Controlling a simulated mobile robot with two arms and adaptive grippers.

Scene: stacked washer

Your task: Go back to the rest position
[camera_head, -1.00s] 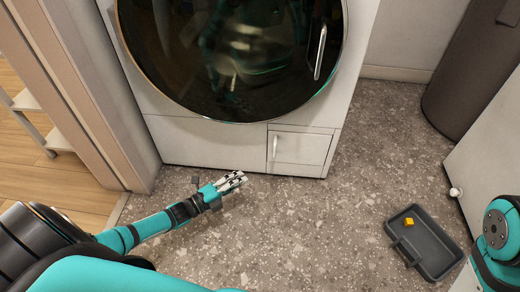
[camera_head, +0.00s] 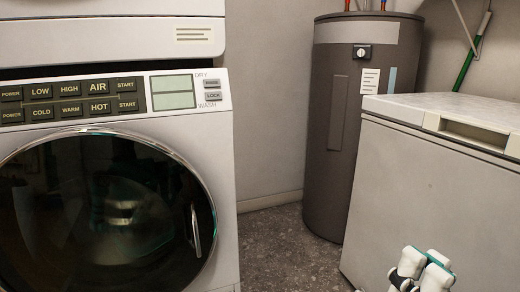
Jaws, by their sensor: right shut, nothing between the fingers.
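My right gripper (camera_head: 425,258) shows at the bottom right edge, in front of the white chest-like appliance (camera_head: 420,205). Its pale fingers point up and are shut with nothing between them. The rest of the right arm is cut off below the frame. My left gripper and arm are out of view. The stacked washer (camera_head: 222,150) stands at the left with its round dark glass door (camera_head: 100,215) shut.
A dark grey cylindrical tank (camera_head: 325,130) stands against the back wall. The speckled floor (camera_head: 275,245) is clear between the washer and the white appliance. A green-handled stick (camera_head: 470,60) leans in the far right corner.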

